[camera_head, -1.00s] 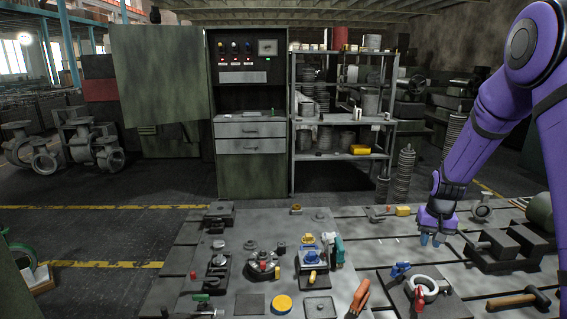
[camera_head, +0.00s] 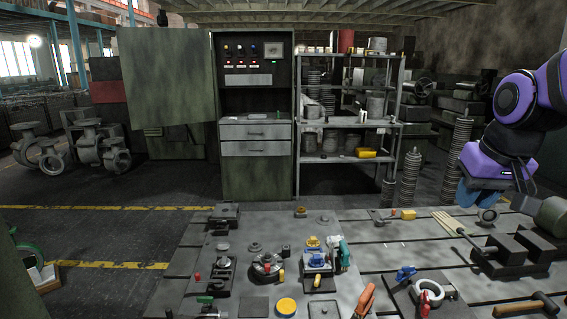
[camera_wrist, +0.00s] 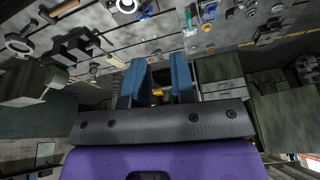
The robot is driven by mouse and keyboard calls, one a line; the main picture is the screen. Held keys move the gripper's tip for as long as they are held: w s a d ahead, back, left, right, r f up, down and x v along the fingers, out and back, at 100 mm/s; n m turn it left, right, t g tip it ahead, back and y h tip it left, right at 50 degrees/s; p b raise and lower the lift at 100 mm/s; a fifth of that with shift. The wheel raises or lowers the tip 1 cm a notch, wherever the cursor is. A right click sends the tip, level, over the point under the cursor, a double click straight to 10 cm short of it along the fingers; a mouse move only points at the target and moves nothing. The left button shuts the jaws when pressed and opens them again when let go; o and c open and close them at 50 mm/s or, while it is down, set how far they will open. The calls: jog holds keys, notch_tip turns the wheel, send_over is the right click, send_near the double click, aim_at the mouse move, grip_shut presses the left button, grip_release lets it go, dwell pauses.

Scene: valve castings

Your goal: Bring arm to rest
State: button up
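My purple arm is raised at the right of the head view, its wrist above the back right part of the table. My gripper (camera_head: 476,196) has blue fingers that point downward there, clear of the table top. In the wrist view the two blue fingers of my gripper (camera_wrist: 159,72) stand apart with a wide gap and nothing held between them. The wrist view looks tilted, with the table at the top and the cabinet (camera_wrist: 222,88) beyond the fingers.
The grey slotted table (camera_head: 385,260) carries valve parts, clamps, a yellow disc (camera_head: 286,306), a hammer (camera_head: 530,306) and dark blocks (camera_head: 520,248). A cabinet (camera_head: 257,185) and loaded shelves (camera_head: 345,160) stand behind it. A dark floor lies between.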

jog(key=s+a+r+n+t, duration=0.1)
jog(key=s+a+r, duration=0.1)
jog(key=s, duration=1.1)
jog(key=shift+s+a+r, duration=0.2)
jog(key=shift+s+a, duration=0.05)
jog(key=shift+s, duration=0.1)
jog(key=shift+c, duration=0.4)
